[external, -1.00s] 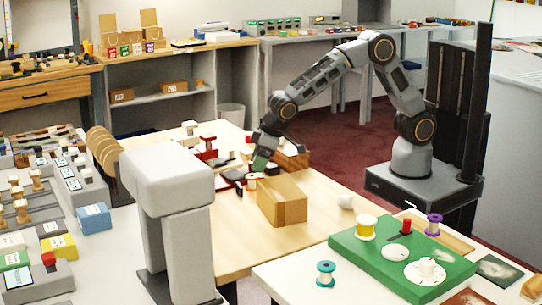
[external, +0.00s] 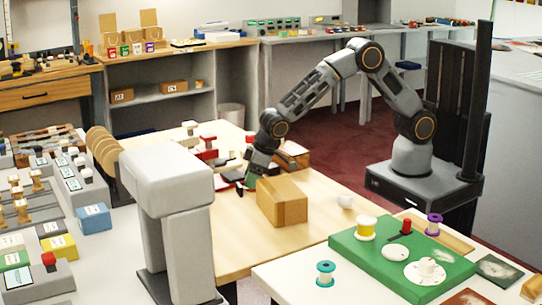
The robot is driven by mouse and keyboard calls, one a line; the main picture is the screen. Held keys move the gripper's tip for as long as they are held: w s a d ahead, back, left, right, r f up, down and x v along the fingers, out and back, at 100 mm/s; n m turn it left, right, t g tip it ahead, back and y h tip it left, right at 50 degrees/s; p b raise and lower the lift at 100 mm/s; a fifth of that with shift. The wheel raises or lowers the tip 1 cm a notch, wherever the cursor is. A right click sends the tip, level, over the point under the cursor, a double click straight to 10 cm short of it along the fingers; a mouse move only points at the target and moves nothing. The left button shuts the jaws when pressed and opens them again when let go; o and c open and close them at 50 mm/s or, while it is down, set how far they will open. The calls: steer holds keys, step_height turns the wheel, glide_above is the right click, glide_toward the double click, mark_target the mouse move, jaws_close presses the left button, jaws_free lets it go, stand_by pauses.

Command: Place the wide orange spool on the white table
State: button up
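My gripper (external: 248,184) reaches down over the wooden table (external: 330,222), just behind and left of a cardboard box (external: 282,201). Its fingers are small and dark here, and I cannot tell whether they are open or shut. No wide orange spool shows clearly; the spot around my fingertips is largely hidden by the gripper and the box. The white table (external: 283,277) is at the front right. It bears a green board (external: 385,267), a teal spool (external: 325,274), a yellow spool (external: 366,229) and a purple spool (external: 433,224).
Red and white items (external: 207,148) stand behind my gripper. A grey machine (external: 170,180) stands at the left front. The white table's front left corner area is clear beside the teal spool.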

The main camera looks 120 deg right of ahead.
steer(key=c, duration=0.8)
